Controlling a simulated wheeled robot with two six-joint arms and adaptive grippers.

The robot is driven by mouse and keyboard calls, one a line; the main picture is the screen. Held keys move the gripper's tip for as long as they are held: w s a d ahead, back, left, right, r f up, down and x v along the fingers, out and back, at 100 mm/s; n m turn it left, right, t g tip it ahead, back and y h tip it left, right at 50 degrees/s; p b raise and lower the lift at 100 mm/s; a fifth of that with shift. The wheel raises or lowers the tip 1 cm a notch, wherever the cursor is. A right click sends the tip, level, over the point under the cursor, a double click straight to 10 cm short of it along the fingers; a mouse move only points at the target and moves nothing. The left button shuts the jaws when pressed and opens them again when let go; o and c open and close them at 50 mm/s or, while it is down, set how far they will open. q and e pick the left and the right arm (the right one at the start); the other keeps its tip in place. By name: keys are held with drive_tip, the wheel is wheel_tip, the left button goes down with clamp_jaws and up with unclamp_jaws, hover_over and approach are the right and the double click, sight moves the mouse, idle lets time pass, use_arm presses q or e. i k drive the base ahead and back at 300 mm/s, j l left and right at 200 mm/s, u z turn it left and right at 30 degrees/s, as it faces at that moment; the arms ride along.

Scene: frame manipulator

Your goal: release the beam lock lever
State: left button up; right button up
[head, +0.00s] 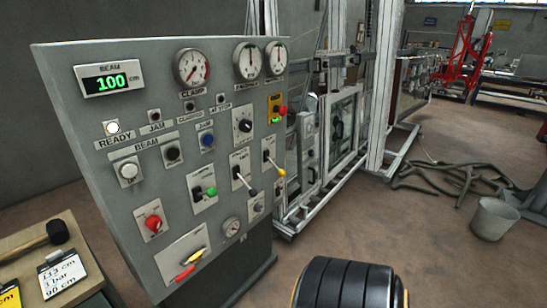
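The grey control panel (75,140) stands at the left, facing me at an angle. Lower down is a plate with a yellow handle (194,256) and a red handle (186,273). The lever labels are too small to read, so I cannot tell which is the beam lock lever. Neither of my grippers shows.
The beam display (107,82) reads 100 cm, and the READY lamp (113,128) is lit white. A red mushroom button (153,223) sits low on the panel. A side table (32,235) holds a mallet (58,232). A metal frame machine stands behind; a bucket (492,219) is at right.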

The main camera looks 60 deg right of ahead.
sight(281, 172)
drive_tip(key=k+z, duration=0.1)
drive_tip(key=z, duration=0.25)
drive_tip(key=k+l+z, duration=0.1)
drive_tip(key=z, duration=0.25)
drive_tip(key=l+z, duration=0.1)
drive_tip(key=z, duration=1.15)
drive_tip(key=k+l, duration=0.05)
